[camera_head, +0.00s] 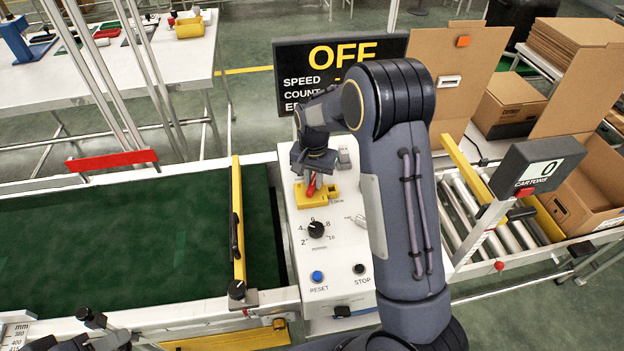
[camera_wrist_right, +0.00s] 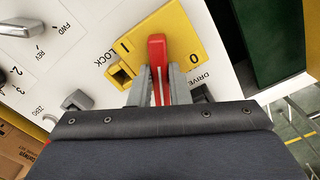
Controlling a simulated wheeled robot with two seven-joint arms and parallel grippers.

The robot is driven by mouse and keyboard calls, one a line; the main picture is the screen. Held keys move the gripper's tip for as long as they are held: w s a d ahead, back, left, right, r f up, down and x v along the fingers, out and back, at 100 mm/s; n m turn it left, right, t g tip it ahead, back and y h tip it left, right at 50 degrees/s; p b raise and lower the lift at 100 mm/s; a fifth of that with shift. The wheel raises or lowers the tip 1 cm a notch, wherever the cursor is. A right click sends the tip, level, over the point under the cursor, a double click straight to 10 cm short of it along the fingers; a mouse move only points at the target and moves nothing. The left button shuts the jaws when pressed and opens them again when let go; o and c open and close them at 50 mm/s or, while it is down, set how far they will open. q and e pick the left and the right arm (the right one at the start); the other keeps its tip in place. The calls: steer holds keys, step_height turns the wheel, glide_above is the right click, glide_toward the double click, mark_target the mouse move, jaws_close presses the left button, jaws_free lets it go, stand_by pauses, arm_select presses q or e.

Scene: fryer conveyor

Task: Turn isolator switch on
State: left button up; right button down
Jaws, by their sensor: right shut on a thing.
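The isolator switch is a yellow block (camera_wrist_right: 181,30) with a red handle (camera_wrist_right: 157,52) on the white control panel (camera_head: 330,270). My right gripper (camera_wrist_right: 158,84) is shut on the red handle, with one grey finger on each side. In the right wrist view the handle lies between the 1 and 0 marks. In the head view the yellow block (camera_head: 302,197) shows under my right gripper (camera_head: 313,183), and the handle is partly hidden by the gripper. The black display (camera_head: 300,65) behind reads OFF. My left gripper cannot be made out.
The panel has a speed knob (camera_head: 316,229), a blue RESET button (camera_head: 317,276) and a black STOP button (camera_head: 358,269). A green conveyor belt (camera_head: 120,240) lies left. Rollers (camera_head: 475,215) and a carton counter (camera_head: 537,168) reading 0 stand right, near cardboard boxes.

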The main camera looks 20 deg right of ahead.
mark_target(317, 191)
steer(key=m, duration=0.3)
steer(key=shift+s+d, duration=0.1)
steer(key=m, duration=0.3)
steer(key=shift+s+d+m+p, duration=0.1)
steer(key=shift+s+m+p, duration=0.1)
steer(key=shift+m+p, duration=0.1)
steer(key=shift+s+m+p, duration=0.2)
steer(key=shift+m+p, duration=0.2)
steer(key=shift+m, duration=1.05)
steer(key=shift+s+m+p, duration=0.2)
steer(key=shift+m+p, duration=0.15)
steer(key=shift+m, duration=1.1)
steer(key=c, duration=1.4)
jaws_free()
steer(key=shift+o, duration=0.2)
step_height(317, 191, up, 8)
steer(key=shift+b, duration=0.3)
